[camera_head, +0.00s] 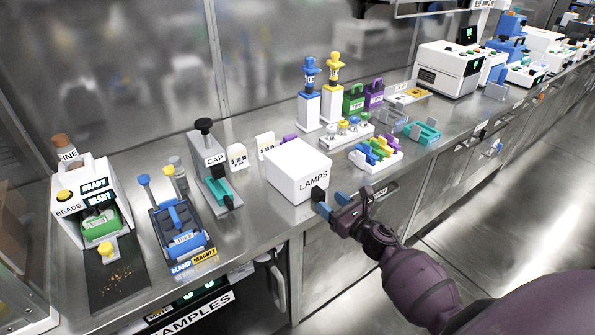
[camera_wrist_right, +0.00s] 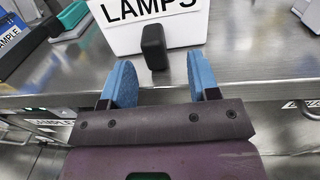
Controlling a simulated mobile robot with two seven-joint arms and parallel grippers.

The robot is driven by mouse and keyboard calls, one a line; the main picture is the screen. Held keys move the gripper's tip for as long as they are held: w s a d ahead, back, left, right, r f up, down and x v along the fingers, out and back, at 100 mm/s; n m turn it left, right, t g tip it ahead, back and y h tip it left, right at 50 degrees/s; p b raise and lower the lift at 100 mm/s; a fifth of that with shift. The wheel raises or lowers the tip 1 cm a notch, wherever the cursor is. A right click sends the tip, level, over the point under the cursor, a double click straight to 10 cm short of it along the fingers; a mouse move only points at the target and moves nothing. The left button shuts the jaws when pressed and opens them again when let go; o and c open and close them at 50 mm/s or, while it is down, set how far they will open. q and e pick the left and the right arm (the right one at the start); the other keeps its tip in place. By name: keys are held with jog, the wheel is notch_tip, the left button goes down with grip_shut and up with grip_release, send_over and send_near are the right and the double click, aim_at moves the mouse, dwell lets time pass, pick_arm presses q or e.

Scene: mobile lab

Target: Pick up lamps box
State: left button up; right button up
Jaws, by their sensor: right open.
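The lamps box (camera_head: 291,171) is a white box with "LAMPS" printed in black on its front. It stands on the metal counter near the front edge in the head view. A black handle (camera_wrist_right: 154,47) sticks out from its front, below the lettering, in the right wrist view, where the box (camera_wrist_right: 126,33) shows only in part. My right gripper (camera_head: 332,203) is open, just in front of the box. Its two blue fingers (camera_wrist_right: 162,82) stand apart, one on each side of the handle's line, with the handle ahead of the tips and apart from them. My left gripper is not in view.
The counter (camera_head: 255,225) has a clear strip left of the box. A rack of coloured pieces (camera_head: 376,153) stands to the right. A bar handle (camera_head: 275,275) hangs below the counter edge.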

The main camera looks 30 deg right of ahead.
aim_at(323, 198)
jog(key=shift+w+a, duration=0.2)
jog(key=shift+w, duration=0.5)
jog(key=shift+w+a, duration=0.2)
jog(key=shift+w, duration=0.55)
jog(key=shift+w+a, duration=0.2)
jog(key=shift+w, duration=0.5)
grip_shut()
